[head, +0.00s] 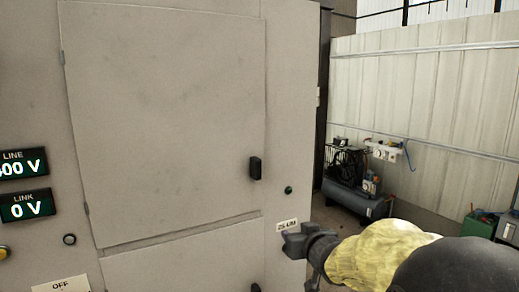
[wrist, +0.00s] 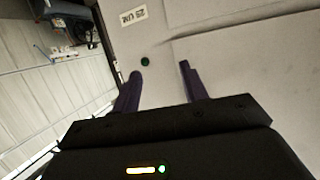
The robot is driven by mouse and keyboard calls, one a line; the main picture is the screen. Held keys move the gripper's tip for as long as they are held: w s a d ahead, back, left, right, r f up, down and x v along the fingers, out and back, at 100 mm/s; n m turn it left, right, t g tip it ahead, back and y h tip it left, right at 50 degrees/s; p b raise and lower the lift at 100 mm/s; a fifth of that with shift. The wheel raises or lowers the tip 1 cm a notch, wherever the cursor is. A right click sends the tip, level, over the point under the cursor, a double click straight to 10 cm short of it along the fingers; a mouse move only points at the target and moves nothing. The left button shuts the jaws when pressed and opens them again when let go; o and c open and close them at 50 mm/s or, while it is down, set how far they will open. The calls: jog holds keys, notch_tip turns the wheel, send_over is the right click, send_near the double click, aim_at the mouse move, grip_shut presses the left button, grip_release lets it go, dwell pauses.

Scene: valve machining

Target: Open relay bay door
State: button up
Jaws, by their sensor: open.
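A large grey cabinet door (head: 165,110) fills the left and middle of the head view and looks closed. Its black handle (head: 255,168) is near its right edge. A second panel (head: 190,265) lies below it, partly out of frame. No readable label says which is the relay bay. My gripper (head: 290,241) is at the lower right, below and right of the upper handle. In the wrist view its two dark fingers (wrist: 160,70) are apart with nothing between them, facing the grey cabinet front (wrist: 225,65). No handle is visible in the wrist view.
A green lamp or button (head: 288,190) and a small white label (head: 287,225) sit right of the door; both also show in the wrist view. Displays (head: 24,163) are at left. A compressor (head: 352,198) stands by the far wall, past some open floor.

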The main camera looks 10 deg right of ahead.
aim_at(259, 162)
notch_tip(259, 162, up, 14)
jog(key=w+a+n+t+y+p, duration=0.1)
jog(key=n+t+y+p, duration=0.1)
jog(key=n+y, duration=0.1)
jog(key=shift+w+t+y, duration=0.35)
jog(key=shift+t+y, duration=0.05)
jog(key=shift+y, duration=0.5)
jog(key=shift+f, duration=0.1)
jog(key=p+x, duration=0.7)
jog(key=x, duration=0.9)
jog(key=shift+w+a, duration=0.1)
jog(key=shift+w, duration=0.15)
jog(key=shift+w+a+f, duration=0.1)
jog(key=shift+w+a, duration=0.05)
jog(key=shift+w, duration=0.3)
grip_shut()
